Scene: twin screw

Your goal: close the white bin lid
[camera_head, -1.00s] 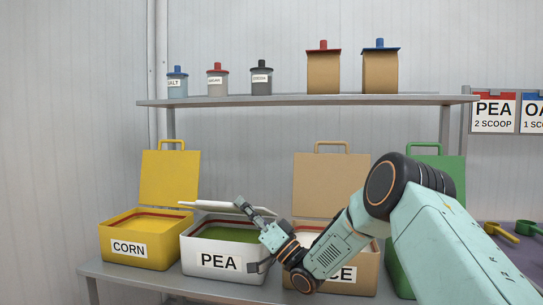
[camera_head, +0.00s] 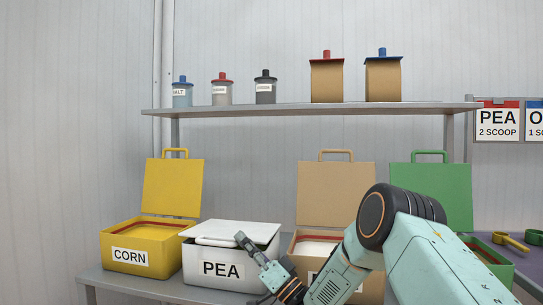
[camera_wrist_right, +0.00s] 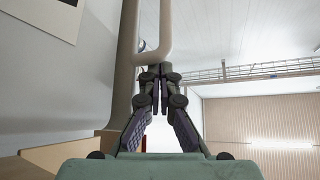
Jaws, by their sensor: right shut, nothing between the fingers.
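The white bin (camera_head: 218,267), labelled PEA, stands on the low shelf between the yellow and tan bins. Its white lid (camera_head: 235,229) lies low over the opening, nearly flat. A thin dark green strip of the contents shows under the lid's right edge. My right gripper (camera_head: 241,238) is shut and empty, its tips at the lid's front right edge; whether they touch it I cannot tell. In the right wrist view the closed fingers (camera_wrist_right: 156,76) point toward a pale loop-shaped handle (camera_wrist_right: 155,40). My left gripper is not in view.
The yellow CORN bin (camera_head: 137,259) stands left with its lid upright. The tan bin (camera_head: 371,288), partly behind my arm, and the green bin (camera_head: 492,262) also have raised lids. An upper shelf (camera_head: 300,108) holds jars and boxes. Scoops (camera_head: 508,240) lie at right.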

